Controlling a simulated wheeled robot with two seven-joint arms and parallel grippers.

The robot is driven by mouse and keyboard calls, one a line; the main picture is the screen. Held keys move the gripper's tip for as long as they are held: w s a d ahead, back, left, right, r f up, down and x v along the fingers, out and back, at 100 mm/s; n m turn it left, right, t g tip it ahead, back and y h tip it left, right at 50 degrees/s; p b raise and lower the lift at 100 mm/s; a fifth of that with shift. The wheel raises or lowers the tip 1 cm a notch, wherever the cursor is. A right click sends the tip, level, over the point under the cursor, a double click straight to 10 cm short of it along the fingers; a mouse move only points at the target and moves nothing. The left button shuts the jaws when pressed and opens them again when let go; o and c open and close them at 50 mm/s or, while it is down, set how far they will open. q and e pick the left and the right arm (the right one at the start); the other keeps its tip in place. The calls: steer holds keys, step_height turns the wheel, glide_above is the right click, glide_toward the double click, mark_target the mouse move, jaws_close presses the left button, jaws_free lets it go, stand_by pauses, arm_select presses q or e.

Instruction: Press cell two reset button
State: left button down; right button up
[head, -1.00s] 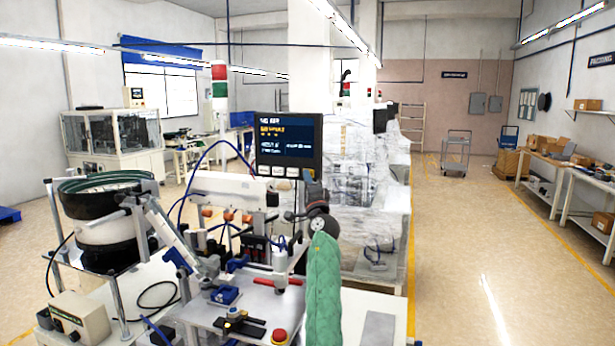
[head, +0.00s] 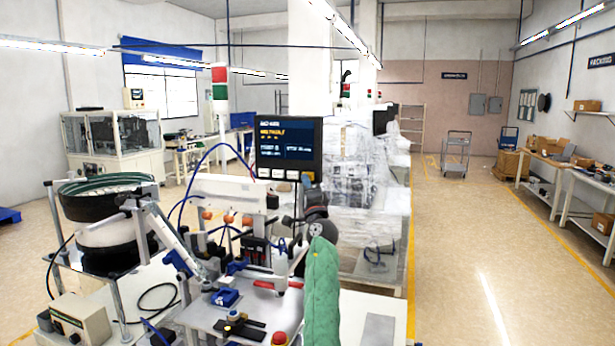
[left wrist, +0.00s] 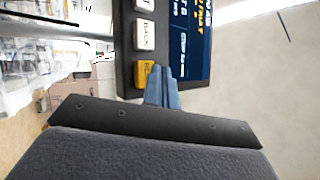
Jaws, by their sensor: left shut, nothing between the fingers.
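A dark control panel (head: 287,148) with a lit screen stands at the middle of the head view, with a row of buttons under the screen. In the left wrist view, the yellow button (left wrist: 145,74), whose lettering starts with "RE", sits below a pale "BACK" button (left wrist: 145,36). My left gripper (left wrist: 163,70) is shut and empty, its blue-grey fingertips at the yellow button and overlapping its edge. I cannot tell whether they press it. In the head view the left gripper (head: 307,178) is at the panel's lower right corner. My right gripper is not in view.
A stack light (head: 220,88) stands behind. Wrapped machinery (head: 355,170) is behind the panel. The aisle at right is clear.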

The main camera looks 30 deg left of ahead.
arm_select(q)
steer(key=shift+s, duration=0.2)
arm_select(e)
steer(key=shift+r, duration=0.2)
